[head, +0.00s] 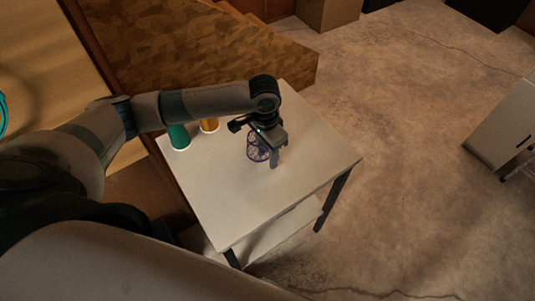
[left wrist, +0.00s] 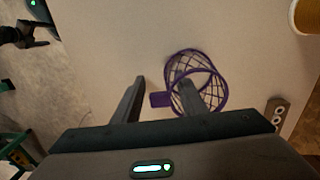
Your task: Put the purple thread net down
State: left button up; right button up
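The purple thread net (head: 257,148) is an open mesh basket with a purple rim and a flat purple tab. It is at the white table top, and I cannot tell if it touches it. My left gripper (head: 265,157) is low over the table, at the net. In the left wrist view the fingers of the gripper (left wrist: 160,82) stand apart. The net (left wrist: 208,72) is at the right finger, which overlaps its mesh, and the tab lies between the fingers. A dark shape with a green light (left wrist: 38,12) at that view's upper left may be my right gripper.
The white table (head: 235,205) has free room at its front and right. A teal cone (head: 179,137) and an orange one (head: 209,125) stand at its back left. A small grey piece with round holes (left wrist: 277,112) lies right of the net. A white cabinet (head: 505,125) stands far right.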

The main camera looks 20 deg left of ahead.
pick_arm(q)
jog(key=r, duration=0.5)
jog(key=r+b, duration=0.1)
jog(key=r, duration=0.5)
jog(key=shift+w+a, duration=0.15)
jog(key=shift+a, duration=0.05)
jog(key=shift+r+b, duration=0.3)
jog(key=shift+r, duration=0.2)
pick_arm(e)
jog(key=w+a+t, duration=0.1)
jog(key=w+a, duration=0.1)
jog(key=w, duration=0.4)
jog(key=shift+a+t, duration=0.35)
jog(key=shift+t, duration=0.05)
jog(key=shift+s+r, duration=0.1)
